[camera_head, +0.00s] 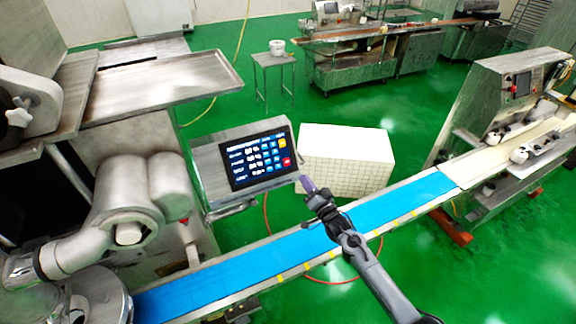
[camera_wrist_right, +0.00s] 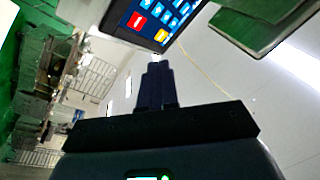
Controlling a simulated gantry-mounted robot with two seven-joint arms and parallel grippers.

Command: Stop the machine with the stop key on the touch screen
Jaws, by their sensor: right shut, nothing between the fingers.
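The touch screen (camera_head: 258,158) is a dark, lit panel in a grey metal housing, with blue keys, an orange key and a red key (camera_head: 286,162) at its lower right. My right gripper (camera_head: 306,184) is shut and empty. Its tip is just below and right of the screen's lower right corner in the head view. In the right wrist view, the shut fingers (camera_wrist_right: 155,70) point toward the screen (camera_wrist_right: 160,14), with the red key (camera_wrist_right: 137,20) and orange key (camera_wrist_right: 161,36) near its lower edge. A gap shows between fingertips and screen. My left gripper is not in view.
A blue conveyor belt (camera_head: 390,204) runs below my right gripper. A white tiled block (camera_head: 345,160) stands behind it. The grey machine body (camera_head: 140,195) is at left, and another machine (camera_head: 500,95) stands at right.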

